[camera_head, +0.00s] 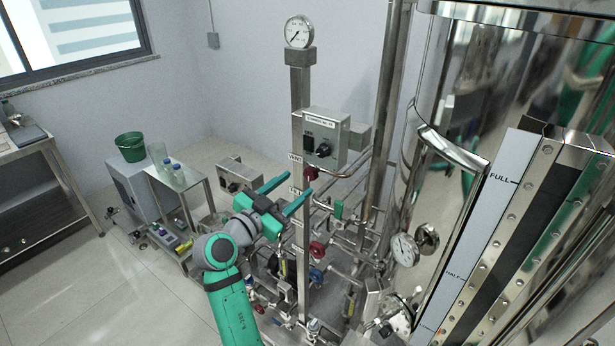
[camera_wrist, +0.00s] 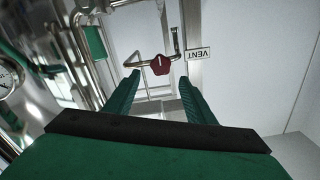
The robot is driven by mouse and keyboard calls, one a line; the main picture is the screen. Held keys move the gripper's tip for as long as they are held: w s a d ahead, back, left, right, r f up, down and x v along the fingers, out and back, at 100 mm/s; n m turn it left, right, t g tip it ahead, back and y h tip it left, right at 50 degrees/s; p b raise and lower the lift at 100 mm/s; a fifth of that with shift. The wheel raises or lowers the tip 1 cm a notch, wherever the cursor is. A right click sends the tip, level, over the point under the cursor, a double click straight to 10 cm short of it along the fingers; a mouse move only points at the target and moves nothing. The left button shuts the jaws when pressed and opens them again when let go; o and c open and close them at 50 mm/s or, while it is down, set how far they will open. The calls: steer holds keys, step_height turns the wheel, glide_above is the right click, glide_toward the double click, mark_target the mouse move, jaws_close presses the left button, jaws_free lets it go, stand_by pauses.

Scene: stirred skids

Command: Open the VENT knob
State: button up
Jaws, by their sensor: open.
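The VENT knob (camera_wrist: 161,65) is dark red and sits on a thin bent metal pipe in the wrist view, beside a white label reading VENT (camera_wrist: 198,54). In the head view the red knob (camera_head: 311,173) is on the steel post, just right of its small label. My gripper (camera_head: 297,190) is open and empty, its two green fingers pointing toward the post. In the wrist view, the knob appears beyond and between the fingertips (camera_wrist: 158,84), apart from them.
A grey control box (camera_head: 326,136) is mounted above the knob. A round gauge (camera_head: 298,32) tops the post. Another red knob (camera_head: 317,249), a blue one (camera_head: 316,275) and pipes lie below. The large shiny tank (camera_head: 480,80) stands right.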

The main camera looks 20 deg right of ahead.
mark_target(309, 174)
steer(key=x, duration=0.6)
steer(key=shift+w+d, duration=0.2)
steer(key=shift+w, duration=0.05)
steer(key=shift+a, duration=0.15)
steer(key=c, duration=1)
steer(key=shift+s, duration=0.1)
steer(key=shift+c, duration=0.2)
